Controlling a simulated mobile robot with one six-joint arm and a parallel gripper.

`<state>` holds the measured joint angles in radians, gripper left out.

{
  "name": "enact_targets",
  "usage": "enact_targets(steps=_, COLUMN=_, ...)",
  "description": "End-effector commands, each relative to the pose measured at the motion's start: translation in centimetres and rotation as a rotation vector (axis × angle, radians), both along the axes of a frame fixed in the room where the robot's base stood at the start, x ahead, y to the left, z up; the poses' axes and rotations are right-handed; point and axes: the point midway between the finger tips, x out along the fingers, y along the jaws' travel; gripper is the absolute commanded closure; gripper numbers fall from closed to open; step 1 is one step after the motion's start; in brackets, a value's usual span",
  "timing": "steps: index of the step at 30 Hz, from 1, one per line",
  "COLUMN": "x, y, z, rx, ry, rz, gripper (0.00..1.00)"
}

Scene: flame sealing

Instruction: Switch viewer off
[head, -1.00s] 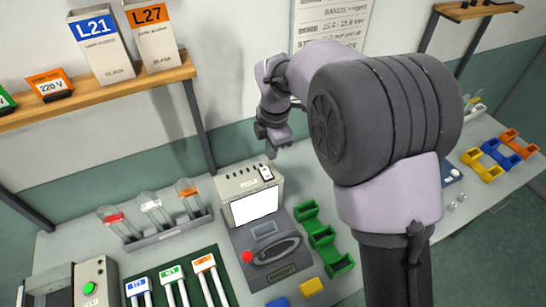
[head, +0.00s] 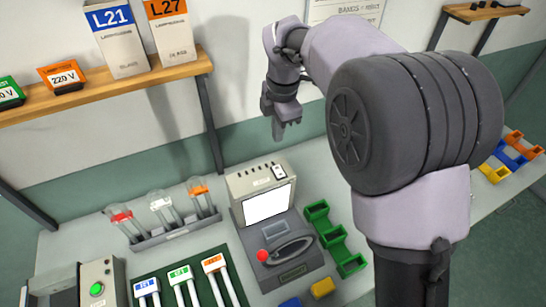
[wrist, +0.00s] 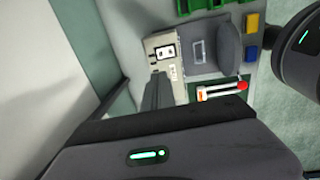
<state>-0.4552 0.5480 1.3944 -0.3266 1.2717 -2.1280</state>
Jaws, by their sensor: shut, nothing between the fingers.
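The viewer (head: 262,187) is a pale box with a bright white, lit screen (head: 268,204), standing at the back of the bench. A small white switch plate with a dark rocker (head: 278,170) sits at the right end of its top; the rocker's position is too small to tell. My gripper (head: 280,136) is shut and empty, pointing down above and behind the viewer, apart from it. In the wrist view the switch (wrist: 165,51) shows beyond the closed fingers (wrist: 157,93), and the screen is not visible.
A grey unit with a red knob (head: 263,256) stands in front of the viewer. A green rack (head: 334,236) is at its right, and a tube holder (head: 176,232) at its left. A shelf (head: 110,91) with boxes hangs on the left wall.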

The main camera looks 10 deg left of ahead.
Motion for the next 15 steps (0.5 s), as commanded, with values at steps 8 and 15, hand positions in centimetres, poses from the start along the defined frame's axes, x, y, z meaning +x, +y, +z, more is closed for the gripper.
enact_targets(steps=8, x=0.2, y=0.0, z=-1.6, rx=-0.002, ry=0.001, rz=0.0, gripper=1.0)
enact_targets(steps=15, x=0.7, y=0.3, z=-6.8, rx=-0.002, ry=0.001, rz=0.0, gripper=1.0)
